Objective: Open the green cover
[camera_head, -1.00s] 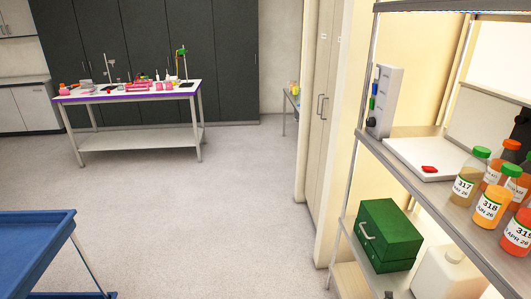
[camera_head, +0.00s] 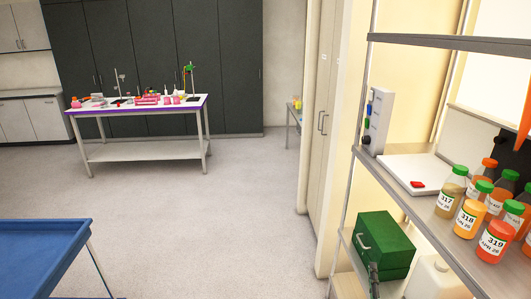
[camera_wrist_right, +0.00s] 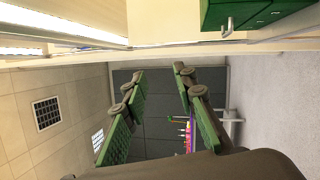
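A green box (camera_head: 383,243) with a green cover and a pale handle (camera_head: 363,241) on its front sits on the lower shelf at the right of the head view. The cover looks shut. The box also shows at the top right of the right wrist view (camera_wrist_right: 262,14), with its handle visible. My right gripper (camera_wrist_right: 160,75) is open and empty, its green-padded fingers apart, with the box off to one side of them. In the head view, part of my right gripper (camera_head: 373,280) shows just in front of the box's lower edge. My left gripper is not in view.
Several juice bottles (camera_head: 466,217) stand on the upper shelf beside a white device (camera_head: 377,121) and a red item (camera_head: 417,184). A white jug (camera_head: 434,279) stands right of the box. A blue cart (camera_head: 38,248) is at lower left. Open floor lies between.

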